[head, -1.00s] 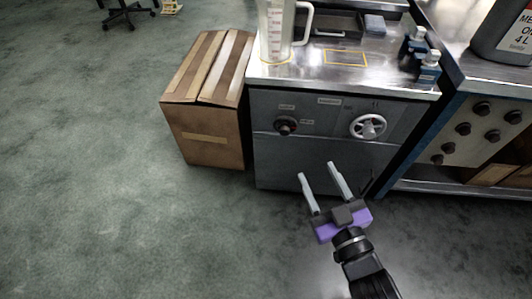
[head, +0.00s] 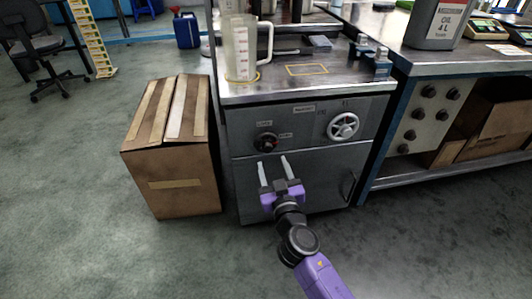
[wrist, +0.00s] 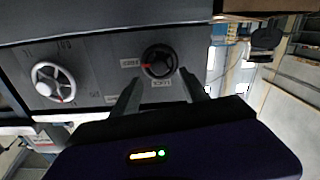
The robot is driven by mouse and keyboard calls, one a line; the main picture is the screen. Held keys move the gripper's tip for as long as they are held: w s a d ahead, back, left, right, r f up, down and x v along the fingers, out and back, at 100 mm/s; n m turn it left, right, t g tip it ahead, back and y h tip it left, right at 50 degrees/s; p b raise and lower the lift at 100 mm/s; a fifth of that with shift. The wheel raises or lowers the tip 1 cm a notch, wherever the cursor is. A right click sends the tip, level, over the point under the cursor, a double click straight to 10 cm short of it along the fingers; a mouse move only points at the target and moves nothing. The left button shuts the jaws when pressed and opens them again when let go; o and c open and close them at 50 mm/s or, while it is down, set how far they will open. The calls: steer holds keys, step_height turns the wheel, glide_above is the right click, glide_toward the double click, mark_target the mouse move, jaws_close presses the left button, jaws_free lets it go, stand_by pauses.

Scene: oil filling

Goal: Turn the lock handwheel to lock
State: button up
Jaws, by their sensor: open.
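A black rotary knob (head: 265,142) with a red mark sits on the left of the same panel; in the wrist view the knob (wrist: 159,61) appears just beyond and between the fingers. My gripper (head: 273,170) is open and empty, in front of the panel, below the knob and left of the handwheel. The small labels are hard to read.
A cardboard box (head: 172,165) stands left of the machine. A workbench (head: 468,62) with an oil can (head: 440,22) is at the right. The floor in front is clear.

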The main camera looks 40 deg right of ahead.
mark_target(268, 150)
steer(key=x, duration=0.7)
steer(key=shift+s, duration=0.1)
steer(key=shift+c, duration=0.2)
jaws_close()
